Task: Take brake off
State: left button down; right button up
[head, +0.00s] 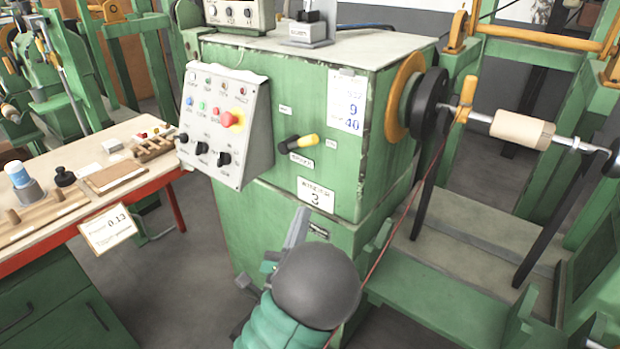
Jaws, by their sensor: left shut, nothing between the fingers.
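The likely brake handle, a black lever with a yellow end (300,143), sticks out of the front of the green machine cabinet (260,120). It points right and slightly up, with a small label plate (301,160) under it whose text is hard to read. My left gripper (299,214) is below the lever, in front of the cabinet's lower part. Its grey fingers point up, shut and empty, apart from the lever. My grey round wrist part hides some of the gripper. My right gripper is not in view.
A sloped control box (227,128) with a red knob (233,119) and black switches juts out left of the lever. A workbench (84,215) with tools stands at the left. A winding spindle with a wooden core (523,129) extends right, and a red wire (398,215) runs down from it.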

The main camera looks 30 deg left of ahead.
aim_at(303, 141)
pick_arm(q)
jog(key=shift+a, duration=0.2)
jog(key=s+a+r+x, duration=0.1)
jog(key=r+x, duration=0.1)
jog(key=x, duration=1.1)
jog(key=shift+s, duration=0.3)
jog(key=shift+r+n, duration=0.2)
jog(key=shift+n, duration=0.1)
